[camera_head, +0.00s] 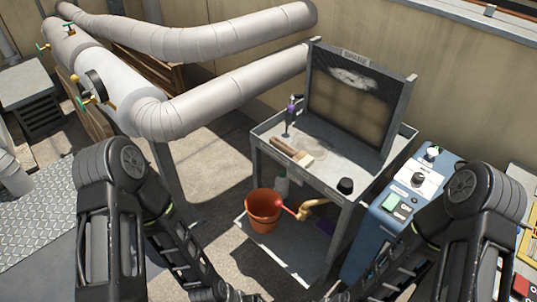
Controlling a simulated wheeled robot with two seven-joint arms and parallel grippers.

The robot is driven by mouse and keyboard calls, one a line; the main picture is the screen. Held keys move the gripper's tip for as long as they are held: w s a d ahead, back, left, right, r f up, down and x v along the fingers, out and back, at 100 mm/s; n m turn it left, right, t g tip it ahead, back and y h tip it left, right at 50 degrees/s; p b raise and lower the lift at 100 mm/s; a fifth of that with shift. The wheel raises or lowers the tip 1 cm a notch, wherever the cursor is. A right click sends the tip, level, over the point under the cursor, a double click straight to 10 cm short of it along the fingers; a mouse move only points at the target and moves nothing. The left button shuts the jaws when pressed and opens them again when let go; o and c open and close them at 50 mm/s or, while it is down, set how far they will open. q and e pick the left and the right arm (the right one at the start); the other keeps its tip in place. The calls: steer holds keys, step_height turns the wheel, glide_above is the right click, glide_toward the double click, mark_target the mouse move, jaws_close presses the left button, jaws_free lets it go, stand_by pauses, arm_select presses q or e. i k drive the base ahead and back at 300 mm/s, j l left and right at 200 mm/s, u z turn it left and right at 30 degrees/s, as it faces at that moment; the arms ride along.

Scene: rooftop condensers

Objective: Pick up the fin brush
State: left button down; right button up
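A flat brush (290,150), which looks like the fin brush, lies on the top tray of a grey work cart (347,205). Its wooden handle points to the back left, and its pale bristle end points to the front right. My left arm comes in from the left and my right arm from the right. Both forearms run down to the bottom edge of the picture, in front of the cart. The fingers of both grippers are out of the picture. Neither arm visibly touches the brush.
A purple-topped tool (290,112) stands upright behind the brush. A black cup (345,186) sits at the tray's front right corner. A dirty filter panel (352,98) rises at the back. An orange bucket (263,211) stands on the lower shelf. A blue machine (405,205) is at right.

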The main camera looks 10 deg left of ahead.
mark_target(303, 159)
steer(key=k+j+z, duration=0.2)
steer(key=j+z, duration=0.25)
steer(key=k+j+z, duration=0.15)
steer(key=z, duration=0.25)
steer(key=k+j+z, duration=0.15)
steer(key=k+z, duration=0.3)
steer(key=i, duration=0.1)
